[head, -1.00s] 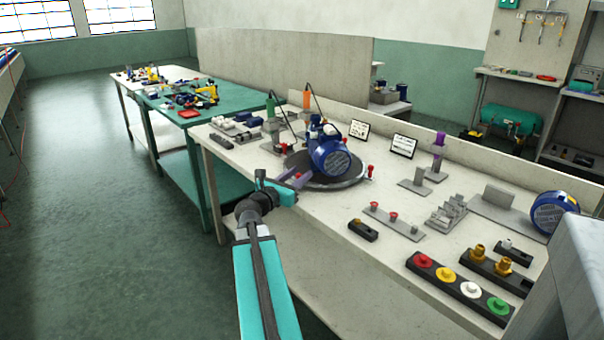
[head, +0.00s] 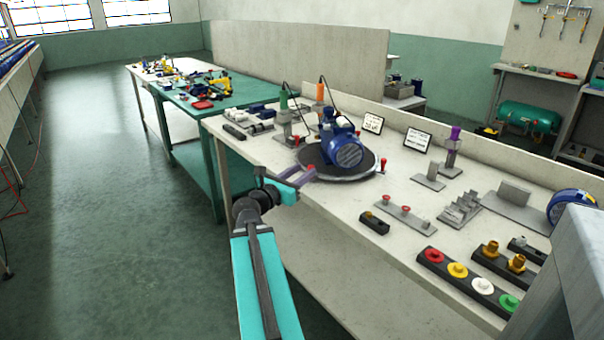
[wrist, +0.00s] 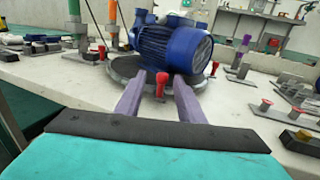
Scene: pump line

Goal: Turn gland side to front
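The blue pump (head: 341,147) stands on the dark round turntable (head: 368,172) on the near bench, its ribbed motor end facing the front right. The gland side cannot be made out. One red knob (head: 383,163) stands at the turntable's right rim. Another red knob (head: 311,168) stands at its front left, by my gripper (head: 307,174). In the wrist view this knob (wrist: 161,80) shows between the purple fingertips of my gripper (wrist: 160,84). The fingers are apart with a gap on each side of the knob; I see no contact. The pump (wrist: 172,47) fills the space behind.
Posts with green (head: 283,98) and orange (head: 319,92) tops stand behind the turntable. Two sign cards (head: 417,142) stand to the right. A strip with coloured caps (head: 468,283) and a red-button plate (head: 406,215) lie at the right.

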